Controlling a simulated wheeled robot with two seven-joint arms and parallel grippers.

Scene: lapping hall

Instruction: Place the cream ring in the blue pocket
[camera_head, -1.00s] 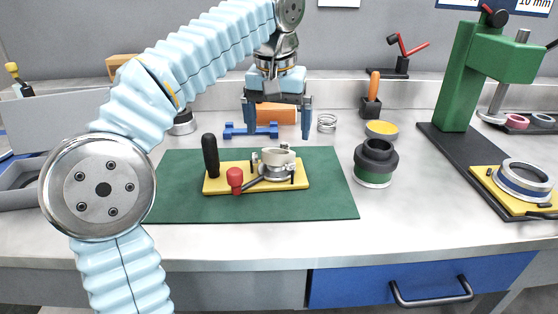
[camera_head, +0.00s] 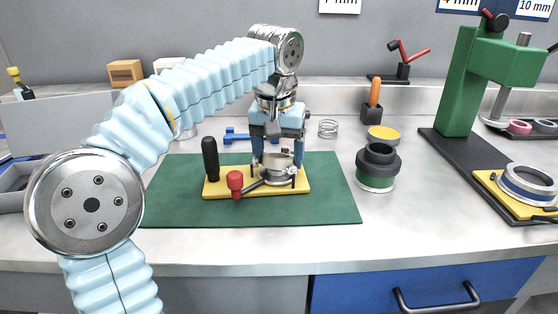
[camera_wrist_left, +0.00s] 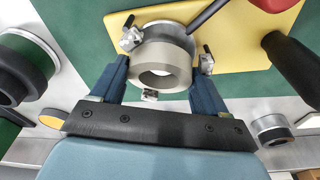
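The cream ring (camera_head: 279,160) sits in the round metal seat of a yellow clamp fixture (camera_head: 227,189) on the green mat. My left gripper (camera_head: 278,160) is right above and around it, fingers pointing down. My right gripper is not in view.
The fixture has a black handle (camera_head: 210,158) and a red-knobbed lever (camera_head: 235,182). A dark cylinder with a green band (camera_head: 377,167) stands right of the mat (camera_head: 335,199). A green press (camera_head: 462,80) rises beside the blue-banded holder. Bench between cylinder and press is clear.

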